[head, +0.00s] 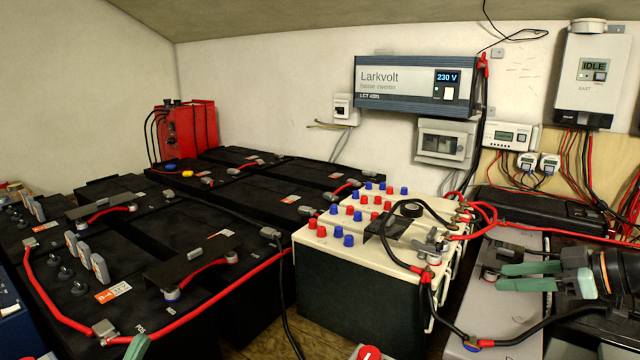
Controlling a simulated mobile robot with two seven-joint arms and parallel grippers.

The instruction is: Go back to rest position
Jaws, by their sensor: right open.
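My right gripper (504,278) comes in from the right edge. Its two green fingers point left, apart, with nothing seen between them. It is above or in front of the grey-topped battery at the right, beside a small clamp; whether it touches anything there I cannot tell. Of my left gripper (138,347) only a green finger tip shows at the bottom edge, by the red cable; the rest is out of frame.
Black batteries (160,235) with red cables fill the left. A cream-topped battery (335,240) with red and blue caps stands in the middle. A black cable (283,300) hangs before it. An inverter (420,86) and a white box (590,80) reading IDLE hang on the wall.

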